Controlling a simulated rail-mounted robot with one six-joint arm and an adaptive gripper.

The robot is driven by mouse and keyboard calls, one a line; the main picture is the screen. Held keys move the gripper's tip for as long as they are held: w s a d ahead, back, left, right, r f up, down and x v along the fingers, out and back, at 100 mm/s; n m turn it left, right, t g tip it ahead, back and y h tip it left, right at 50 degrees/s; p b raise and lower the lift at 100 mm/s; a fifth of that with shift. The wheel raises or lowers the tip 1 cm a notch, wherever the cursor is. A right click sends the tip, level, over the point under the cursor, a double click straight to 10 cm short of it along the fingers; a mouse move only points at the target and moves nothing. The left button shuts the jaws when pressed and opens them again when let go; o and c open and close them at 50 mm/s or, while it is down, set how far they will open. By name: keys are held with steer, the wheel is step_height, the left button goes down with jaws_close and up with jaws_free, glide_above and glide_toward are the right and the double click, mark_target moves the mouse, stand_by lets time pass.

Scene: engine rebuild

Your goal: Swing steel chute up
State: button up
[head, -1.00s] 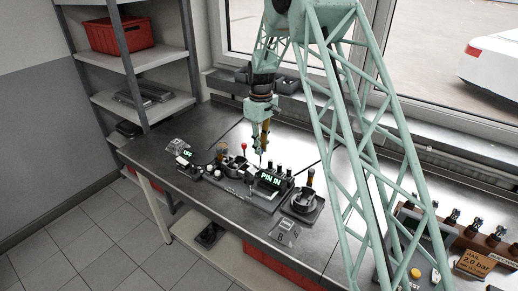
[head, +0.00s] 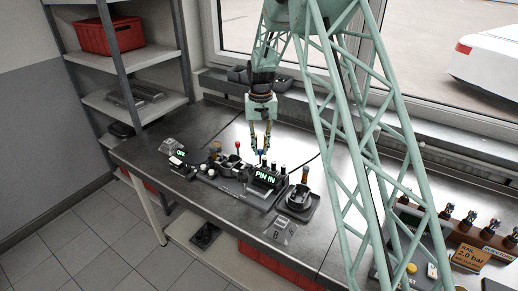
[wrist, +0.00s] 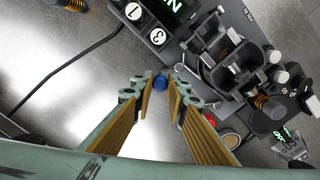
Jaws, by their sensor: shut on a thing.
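My gripper (head: 264,148) points down over the bench fixture. In the wrist view, the fingertips (wrist: 160,84) are closed around a small round blue knob (wrist: 160,80). Both wood-coloured finger pads show, one on each side of it. What the knob is fixed to is hidden beneath it. Beside it is a dark grey fixture (wrist: 216,62) with open cradle-like parts. I cannot clearly pick out the steel chute, nor tell its angle.
A display reading "PIN IN" (head: 265,180) stands just in front of my gripper. Bare steel bench (head: 226,122) lies behind.

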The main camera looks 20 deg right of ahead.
mark_target(262, 153)
steer(key=shift+s+d+m, duration=0.1)
steer(key=shift+s+m, duration=0.15)
steer(key=shift+m, duration=0.4)
steer(key=shift+s+m, duration=0.25)
steer(key=shift+m, duration=0.4)
steer(key=o, duration=0.9)
steer(key=shift+r, duration=0.15)
steer(key=shift+r, duration=5.9)
steer(key=shift+s, duration=0.1)
